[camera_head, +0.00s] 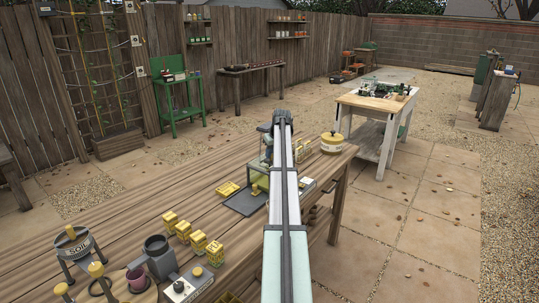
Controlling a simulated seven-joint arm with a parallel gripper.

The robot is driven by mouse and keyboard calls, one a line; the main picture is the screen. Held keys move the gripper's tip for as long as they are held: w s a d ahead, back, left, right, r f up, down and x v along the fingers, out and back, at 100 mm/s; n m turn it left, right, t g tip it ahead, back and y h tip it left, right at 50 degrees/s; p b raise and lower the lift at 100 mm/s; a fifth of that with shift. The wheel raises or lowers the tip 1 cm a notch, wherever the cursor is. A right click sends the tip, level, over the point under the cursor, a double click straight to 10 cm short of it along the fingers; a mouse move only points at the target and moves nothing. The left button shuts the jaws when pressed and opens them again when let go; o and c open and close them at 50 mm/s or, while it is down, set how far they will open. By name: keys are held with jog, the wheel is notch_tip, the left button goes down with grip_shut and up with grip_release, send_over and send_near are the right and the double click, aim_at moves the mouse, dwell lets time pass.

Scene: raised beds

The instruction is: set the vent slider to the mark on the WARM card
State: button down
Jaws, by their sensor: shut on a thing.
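A small clear-sided box (257,178) stands on the near wooden table, partly behind my arm. My gripper (266,160) points down at the top of this box and is mostly hidden by my arm. It appears shut on the box's vent slider, but the slider and its marks are too small and covered to make out. A small pale item (306,186) lies just right of my arm. I cannot read a WARM card anywhere; pale cards hang on the fence (141,72) at the left, with unreadable print.
A pale workbench (375,105) stands beyond.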

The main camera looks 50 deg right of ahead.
jog(key=shift+d, duration=1.45)
jog(key=c, duration=1)
grip_release()
jog(key=v, duration=1.4)
jog(key=shift+a+f, duration=0.1)
